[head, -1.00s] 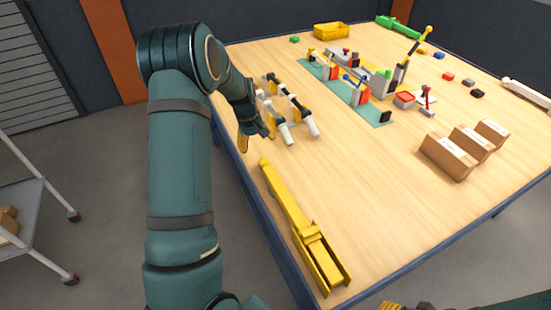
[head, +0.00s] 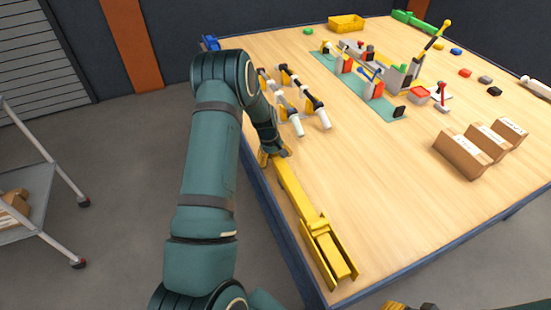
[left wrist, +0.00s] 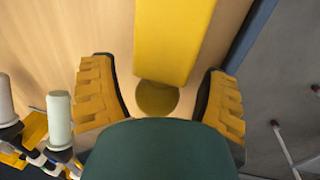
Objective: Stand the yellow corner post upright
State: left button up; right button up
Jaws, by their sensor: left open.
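The yellow corner post (head: 292,187) lies flat along the table's left edge. Its wider, channel-shaped end (head: 328,254) is nearest me and its narrow end points away. My left gripper (head: 272,156) is open at the narrow end. In the left wrist view, the left gripper's ridged yellow fingers (left wrist: 162,92) are on either side of the post (left wrist: 175,40), with a gap on each side. A rounded yellow tip of the post shows just above my green gripper body. A small piece of my right gripper (head: 408,306) shows at the bottom edge, mostly cut off.
White-and-black clamp-like pieces (head: 290,108) lie just beyond the left gripper. A green mat (head: 388,112) with several fixtures is farther back. Cardboard boxes (head: 462,154) stand at the right. The table (head: 380,215) is clear between the post and the boxes. A trolley (head: 32,215) stands left.

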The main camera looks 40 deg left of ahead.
pick_arm(q)
grip_shut()
dwell(0.3)
